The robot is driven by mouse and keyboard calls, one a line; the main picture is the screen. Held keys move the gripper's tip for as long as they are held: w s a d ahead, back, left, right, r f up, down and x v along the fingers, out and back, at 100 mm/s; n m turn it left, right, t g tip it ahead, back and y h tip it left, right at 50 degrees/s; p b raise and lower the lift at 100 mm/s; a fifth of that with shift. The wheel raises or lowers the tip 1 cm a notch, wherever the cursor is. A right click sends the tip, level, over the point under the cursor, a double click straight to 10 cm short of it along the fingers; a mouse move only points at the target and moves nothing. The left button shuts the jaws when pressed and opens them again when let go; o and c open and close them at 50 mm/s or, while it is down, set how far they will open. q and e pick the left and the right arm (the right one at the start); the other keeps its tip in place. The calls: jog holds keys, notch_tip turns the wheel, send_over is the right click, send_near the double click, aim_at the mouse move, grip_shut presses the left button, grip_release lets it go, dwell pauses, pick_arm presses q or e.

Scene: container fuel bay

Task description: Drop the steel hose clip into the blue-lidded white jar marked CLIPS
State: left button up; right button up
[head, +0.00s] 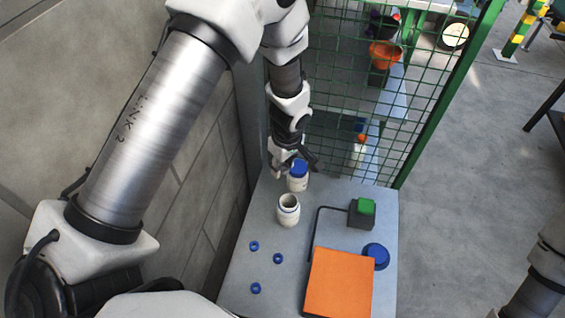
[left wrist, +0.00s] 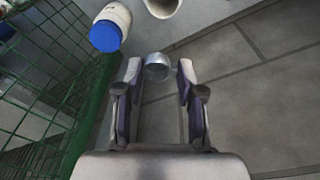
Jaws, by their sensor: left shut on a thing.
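A steel hose clip (left wrist: 157,68), a short shiny ring, sits between the fingertips of my left gripper (left wrist: 160,72), which is shut on it. In the head view my left gripper (head: 293,160) is over the far end of the grey bench. A white jar with a blue lid on (head: 298,182) stands just below it in the picture, partly overlapped by the gripper. That jar also shows in the left wrist view (left wrist: 115,17), left of the clip. Its marking is not readable. My right gripper is out of view.
An open white jar (head: 288,217) stands nearer on the bench (head: 235,290). Several small blue rings (head: 278,258) lie loose. At right are an orange panel (head: 340,282), a round blue piece (head: 377,252) and a green-topped block (head: 362,212). Green mesh (head: 330,120) and a wall (head: 190,190) bound the bench.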

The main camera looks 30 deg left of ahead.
pick_arm(q)
jog(key=shift+s+a+f, duration=0.2)
jog(key=shift+f, duration=0.5)
jog(key=shift+s+d+f, duration=0.1)
jog(key=shift+d+f, duration=0.05)
jog(key=shift+d, duration=0.15)
jog(key=f+b, duration=0.2)
jog(key=f, duration=0.1)
jog(key=d+f+b, duration=0.1)
jog(key=f, duration=0.1)
jog(key=shift+s+f, duration=0.1)
jog(key=o, duration=0.9)
jog(key=shift+a, duration=0.1)
jog(key=shift+c, duration=0.2)
jog(key=shift+a+f, duration=0.1)
jog(key=shift+a, duration=0.05)
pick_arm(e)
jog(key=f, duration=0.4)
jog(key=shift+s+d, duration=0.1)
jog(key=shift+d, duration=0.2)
